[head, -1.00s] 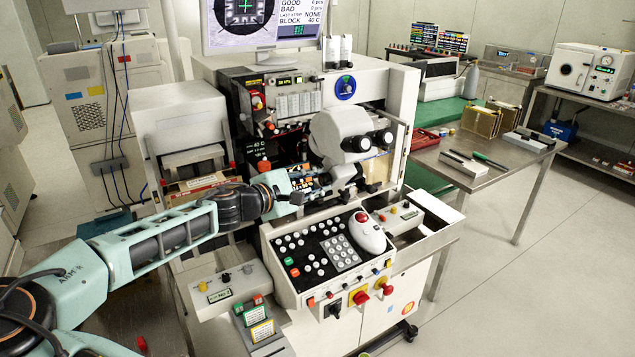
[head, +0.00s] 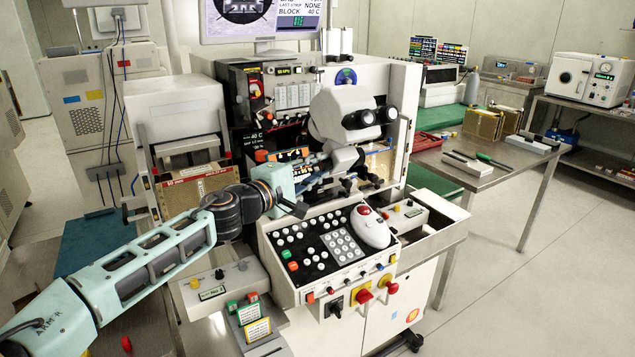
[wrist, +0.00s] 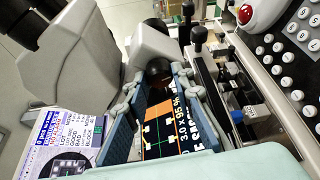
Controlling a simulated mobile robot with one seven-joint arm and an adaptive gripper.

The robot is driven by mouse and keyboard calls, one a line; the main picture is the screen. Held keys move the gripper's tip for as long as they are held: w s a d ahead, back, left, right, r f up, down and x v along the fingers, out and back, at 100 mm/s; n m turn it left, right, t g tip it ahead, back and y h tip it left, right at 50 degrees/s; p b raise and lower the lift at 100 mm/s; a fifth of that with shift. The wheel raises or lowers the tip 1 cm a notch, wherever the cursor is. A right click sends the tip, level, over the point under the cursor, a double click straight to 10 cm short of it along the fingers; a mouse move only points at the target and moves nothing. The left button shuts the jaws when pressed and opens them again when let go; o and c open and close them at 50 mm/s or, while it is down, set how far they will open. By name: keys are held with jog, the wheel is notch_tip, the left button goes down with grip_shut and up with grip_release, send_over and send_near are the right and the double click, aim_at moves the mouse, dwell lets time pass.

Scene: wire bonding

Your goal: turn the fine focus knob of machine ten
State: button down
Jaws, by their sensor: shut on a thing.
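The wire bonder (head: 385,250) stands in the middle of the head view, with a white microscope (head: 340,115) on its front. The microscope's pale body also shows in the wrist view (wrist: 85,70). A dark round knob (wrist: 158,68) sits at the side of the microscope's rounded housing, between my fingertips. My gripper (head: 328,168) reaches in from the left, just under the eyepieces. In the wrist view my gripper (wrist: 160,78) has a finger on each side of the knob and is shut on it. The fingers partly cover the knob, and no machine number is clearly readable.
A control panel (head: 325,250) with buttons and a trackball (head: 370,226) lies just below my gripper. Dark levers (wrist: 196,38) stand close to the right finger. A lit screen (wrist: 165,125) shows beyond the fingers. A steel bench (head: 490,180) stands at right.

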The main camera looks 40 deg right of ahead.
jog(key=shift+f+m+h+b, duration=0.1)
jog(key=shift+m+h+b, duration=0.2)
jog(key=shift+m+b, duration=0.7)
jog(key=c, duration=1.7)
grip_release()
jog(key=shift+o, duration=0.2)
jog(key=v, duration=1.2)
jog(key=shift+s+d, duration=0.1)
jog(key=shift+s, duration=0.05)
